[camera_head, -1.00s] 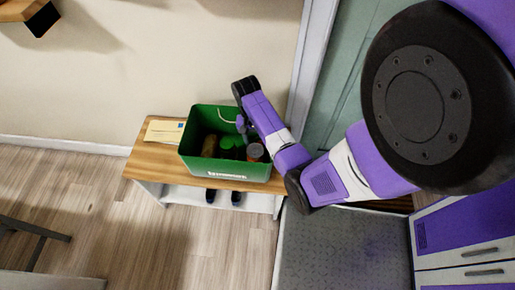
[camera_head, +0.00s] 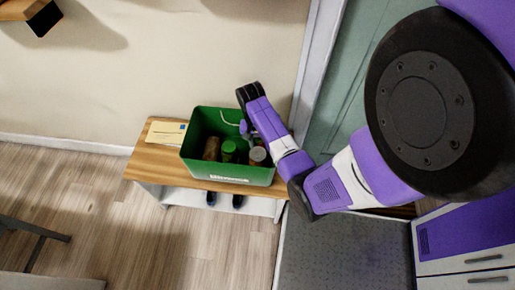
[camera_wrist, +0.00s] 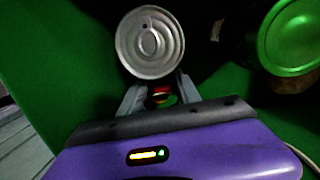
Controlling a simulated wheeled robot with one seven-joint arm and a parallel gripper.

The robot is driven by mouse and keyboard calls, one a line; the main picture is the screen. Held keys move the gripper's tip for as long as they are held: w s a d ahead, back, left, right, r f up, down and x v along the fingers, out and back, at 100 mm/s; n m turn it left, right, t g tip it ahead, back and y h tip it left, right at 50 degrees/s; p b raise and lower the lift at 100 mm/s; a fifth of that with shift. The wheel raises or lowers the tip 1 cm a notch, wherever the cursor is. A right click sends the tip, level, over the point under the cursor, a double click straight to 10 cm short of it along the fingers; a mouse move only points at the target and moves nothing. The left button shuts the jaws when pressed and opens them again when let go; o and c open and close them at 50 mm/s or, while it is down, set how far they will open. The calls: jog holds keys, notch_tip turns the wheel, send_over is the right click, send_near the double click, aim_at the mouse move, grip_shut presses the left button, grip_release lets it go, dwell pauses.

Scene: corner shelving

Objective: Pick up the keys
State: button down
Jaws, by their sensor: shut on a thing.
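No keys can be made out in either view. My gripper (camera_wrist: 158,92) reaches down into a green box (camera_head: 227,179) on a wooden bench. In the wrist view, its fingers close at the near edge of a can with a silver ring-pull lid (camera_wrist: 150,42). It appears to be shut on this can. A small red and gold patch shows between the fingers; I cannot tell whether it is the can's label. In the head view, the can (camera_head: 257,156) is at the box's right side, and my gripper (camera_head: 249,138) is beside it.
A green-topped jar (camera_head: 229,146) and a brown item (camera_head: 211,148) stand in the box left of the can. A yellow envelope (camera_head: 165,132) lies on the bench (camera_head: 150,165) at left. Dark shoes (camera_head: 237,200) are below. The wall is close behind.

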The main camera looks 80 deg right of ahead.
aim_at(261, 145)
jog(key=shift+s+d+r, duration=0.15)
jog(key=shift+d+r, duration=0.05)
jog(key=shift+r, duration=0.15)
jog(key=r+p, duration=0.1)
jog(key=r, duration=0.2)
jog(key=r+p, duration=0.1)
jog(key=r, duration=0.3)
jog(key=shift+s+d+r, duration=0.15)
jog(key=shift+d+r, duration=0.05)
jog(key=shift+r, duration=0.1)
notch_tip(261, 145, up, 12)
jog(key=p, duration=0.8)
jog(key=shift+a+f, duration=0.2)
jog(key=shift+f, duration=0.05)
jog(key=shift+w+a, duration=0.15)
jog(key=shift+w, duration=0.1)
